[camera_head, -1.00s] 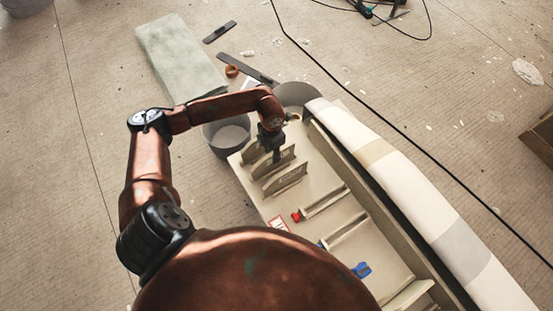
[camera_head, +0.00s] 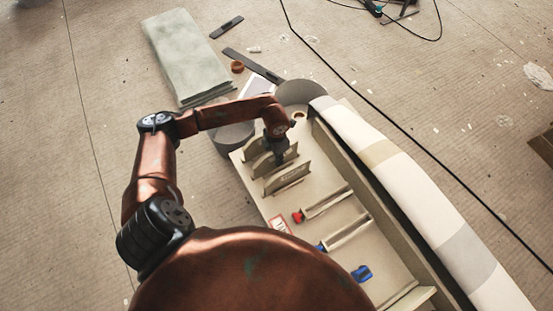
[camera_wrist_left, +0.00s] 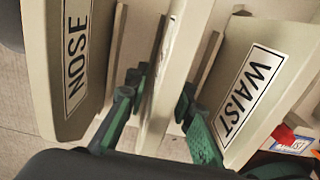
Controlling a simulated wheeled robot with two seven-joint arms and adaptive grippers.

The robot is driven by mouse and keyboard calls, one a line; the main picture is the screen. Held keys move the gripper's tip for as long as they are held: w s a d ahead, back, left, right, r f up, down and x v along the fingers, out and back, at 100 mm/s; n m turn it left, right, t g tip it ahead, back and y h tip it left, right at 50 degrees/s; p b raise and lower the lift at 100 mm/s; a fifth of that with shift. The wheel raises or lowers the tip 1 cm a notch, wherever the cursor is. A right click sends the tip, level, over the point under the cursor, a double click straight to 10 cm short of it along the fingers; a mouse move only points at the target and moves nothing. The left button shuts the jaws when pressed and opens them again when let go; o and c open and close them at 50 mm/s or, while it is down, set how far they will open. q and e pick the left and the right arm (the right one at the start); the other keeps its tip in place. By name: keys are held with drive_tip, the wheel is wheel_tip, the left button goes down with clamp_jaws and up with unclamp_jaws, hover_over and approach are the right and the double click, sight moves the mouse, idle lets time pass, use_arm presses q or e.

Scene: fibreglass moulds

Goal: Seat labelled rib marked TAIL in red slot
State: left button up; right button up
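In the left wrist view, the left rib reads NOSE (camera_wrist_left: 75,55) and the right rib reads WAIST (camera_wrist_left: 250,80). A middle rib (camera_wrist_left: 163,75) between them is seen edge-on, so its label is hidden. My left gripper (camera_wrist_left: 160,100) is open, its green-backed fingers on either side of the middle rib with gaps visible; it also shows in the head view (camera_head: 279,152). The slot with a red marker (camera_head: 298,216) is empty. My right gripper is out of view.
Empty slots with blue markers (camera_head: 362,273) lie nearer me. A rolled white fabric (camera_head: 400,180) runs along the mould's right side. Grey buckets (camera_head: 300,92) stand at its far end.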

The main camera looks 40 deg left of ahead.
use_arm(q)
clamp_jaws()
idle(0.4)
